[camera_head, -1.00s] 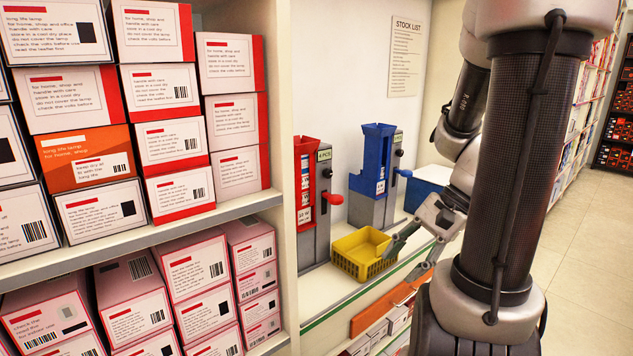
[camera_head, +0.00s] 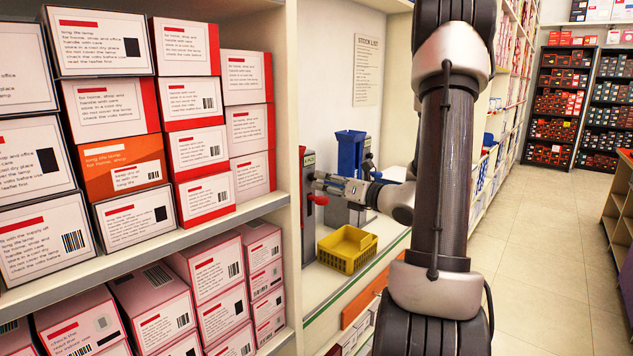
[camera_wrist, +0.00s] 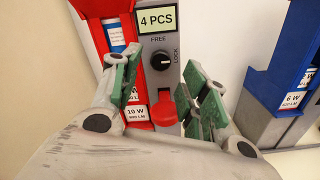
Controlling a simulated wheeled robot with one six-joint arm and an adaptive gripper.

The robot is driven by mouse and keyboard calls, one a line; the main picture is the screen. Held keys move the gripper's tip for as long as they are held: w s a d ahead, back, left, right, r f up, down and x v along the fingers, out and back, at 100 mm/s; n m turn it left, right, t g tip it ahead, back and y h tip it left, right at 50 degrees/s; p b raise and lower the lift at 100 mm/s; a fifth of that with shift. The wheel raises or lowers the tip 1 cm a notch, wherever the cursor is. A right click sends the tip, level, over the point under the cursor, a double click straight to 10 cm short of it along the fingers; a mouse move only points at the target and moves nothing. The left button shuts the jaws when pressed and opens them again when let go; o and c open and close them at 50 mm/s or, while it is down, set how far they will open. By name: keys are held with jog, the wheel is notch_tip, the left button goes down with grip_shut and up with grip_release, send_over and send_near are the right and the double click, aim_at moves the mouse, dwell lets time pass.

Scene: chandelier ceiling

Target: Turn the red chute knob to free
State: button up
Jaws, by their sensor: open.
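The red chute (camera_wrist: 92,50) stands at the left in the wrist view, with a grey panel marked 4 PCS beside it. On the panel is a round black knob (camera_wrist: 161,60), with FREE printed above it and LOCK to its right. The knob's pale mark is too small to read surely. A red lever (camera_wrist: 163,110) sits below the knob. My gripper (camera_wrist: 166,88) is open and empty, its green-padded fingers on either side of the panel below the knob. In the head view my gripper (camera_head: 320,184) is at the red chute (camera_head: 302,165), which the shelf edge mostly hides.
A blue chute (camera_head: 350,153) stands right of the red one. A yellow basket (camera_head: 347,248) sits on the counter below my gripper. A shelf of lamp boxes (camera_head: 200,135) fills the left, its upright close to the red chute. Open floor (camera_head: 545,260) lies at the right.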

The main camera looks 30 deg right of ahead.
aim_at(315, 179)
jog(key=shift+x, duration=1.95)
grip_shut()
